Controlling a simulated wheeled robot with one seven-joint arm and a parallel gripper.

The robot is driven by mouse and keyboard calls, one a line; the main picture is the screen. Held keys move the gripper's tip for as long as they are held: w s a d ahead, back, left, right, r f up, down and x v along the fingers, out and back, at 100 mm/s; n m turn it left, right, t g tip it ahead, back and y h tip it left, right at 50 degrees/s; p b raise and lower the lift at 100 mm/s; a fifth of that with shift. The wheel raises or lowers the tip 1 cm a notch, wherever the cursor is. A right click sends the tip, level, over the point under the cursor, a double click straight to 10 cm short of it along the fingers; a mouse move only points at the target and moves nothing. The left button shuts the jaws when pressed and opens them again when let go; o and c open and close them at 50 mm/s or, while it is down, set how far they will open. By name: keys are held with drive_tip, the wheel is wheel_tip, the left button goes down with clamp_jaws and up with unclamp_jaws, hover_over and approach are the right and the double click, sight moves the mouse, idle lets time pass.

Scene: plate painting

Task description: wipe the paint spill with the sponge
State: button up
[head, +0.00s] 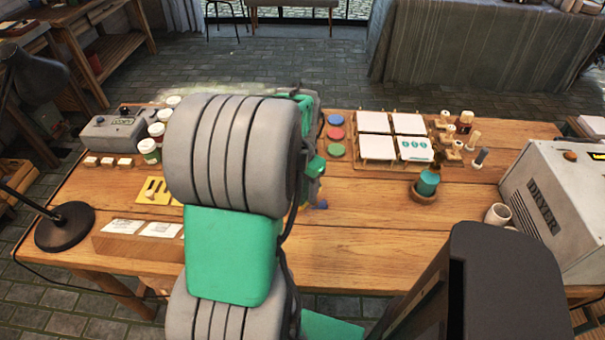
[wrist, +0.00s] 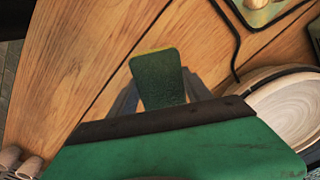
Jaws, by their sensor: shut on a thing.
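The sponge (wrist: 157,78), dark green with a thin yellow edge at its far end, is held between the fingers of my gripper (wrist: 160,92) in the wrist view. Bare wood planks lie beyond it; I cannot tell whether it touches the table. In the head view my arm hides the gripper and sponge. A small blue patch (head: 321,204) shows on the table just right of my arm. I cannot tell whether it is part of the paint spill. No spill is clear in the wrist view.
A round wooden dish (wrist: 285,105) and a black cable lie right of the sponge in the wrist view. The table's front middle (head: 360,250) is clear.

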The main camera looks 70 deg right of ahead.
drive_tip(key=shift+r+p, duration=1.1)
drive_tip(key=shift+r, duration=0.65)
